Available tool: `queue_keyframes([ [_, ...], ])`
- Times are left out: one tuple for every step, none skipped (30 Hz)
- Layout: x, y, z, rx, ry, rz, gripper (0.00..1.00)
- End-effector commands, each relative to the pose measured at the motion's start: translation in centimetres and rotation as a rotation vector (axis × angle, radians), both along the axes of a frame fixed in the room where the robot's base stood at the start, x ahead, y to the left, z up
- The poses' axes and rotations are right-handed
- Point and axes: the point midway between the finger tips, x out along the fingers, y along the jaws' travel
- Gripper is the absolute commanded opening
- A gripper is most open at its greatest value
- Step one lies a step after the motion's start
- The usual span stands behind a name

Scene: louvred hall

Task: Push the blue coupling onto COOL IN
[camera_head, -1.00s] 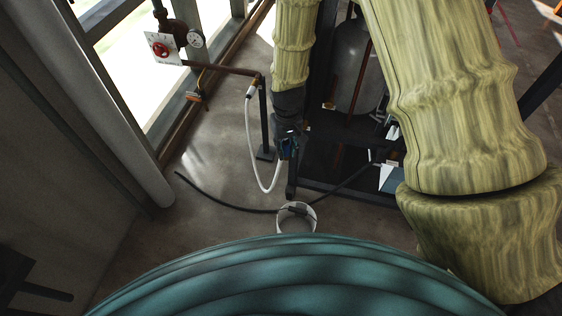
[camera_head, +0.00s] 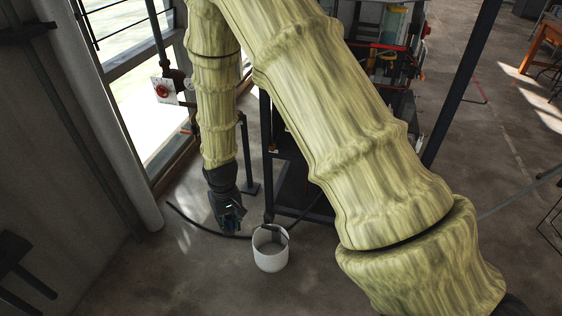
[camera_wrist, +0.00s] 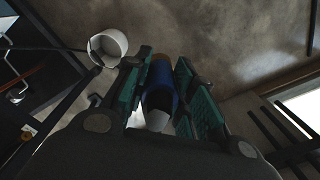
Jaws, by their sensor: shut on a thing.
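The blue coupling (camera_wrist: 163,82) sits between the two teal finger pads of my gripper (camera_wrist: 163,62) in the wrist view. It has a brown end at the far side and a pale part at the near side. My gripper is shut on it. In the head view my gripper (camera_head: 231,222) hangs low over the floor, left of the white bucket and apart from it; the coupling cannot be made out clearly there. No label reading COOL IN is legible, and I cannot tell which port it is.
A white bucket (camera_head: 270,250) stands on the floor; it also shows in the wrist view (camera_wrist: 109,47). A dark hose (camera_head: 195,222) lies on the floor near it. A dark-framed rack (camera_head: 300,180) stands behind my arm. A red valve (camera_head: 162,91) is by the window.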

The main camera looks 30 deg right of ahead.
Motion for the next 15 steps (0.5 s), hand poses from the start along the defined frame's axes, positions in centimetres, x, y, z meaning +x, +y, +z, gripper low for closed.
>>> queue_keyframes([
  [0.9,-0.2,-0.8,0.020,-0.004,-0.039,0.00],
  [1.3,-0.3,-1.1,0.033,-0.005,-0.065,0.00],
  [2.1,-0.4,-1.3,0.051,-0.010,-0.101,0.00],
  [2.6,-0.5,-1.6,0.065,-0.012,-0.130,0.00],
  [3.1,-0.6,-1.7,0.080,-0.014,-0.159,0.00],
  [3.8,-0.7,-2.0,0.099,-0.019,-0.199,0.00],
  [4.3,-0.8,-2.1,0.114,-0.024,-0.228,0.00],
  [4.8,-0.9,-2.3,0.129,-0.028,-0.257,0.00],
  [5.4,-1.2,-2.4,0.149,-0.035,-0.295,0.00],
  [5.9,-1.4,-2.6,0.164,-0.041,-0.326,0.00],
  [6.4,-1.6,-2.7,0.178,-0.048,-0.355,0.00],
  [6.9,-1.9,-2.9,0.198,-0.057,-0.394,0.00],
  [7.4,-2.1,-3.0,0.213,-0.063,-0.424,0.00],
  [7.8,-2.3,-3.1,0.229,-0.071,-0.453,0.00],
  [8.4,-2.6,-3.2,0.250,-0.084,-0.494,0.00],
])
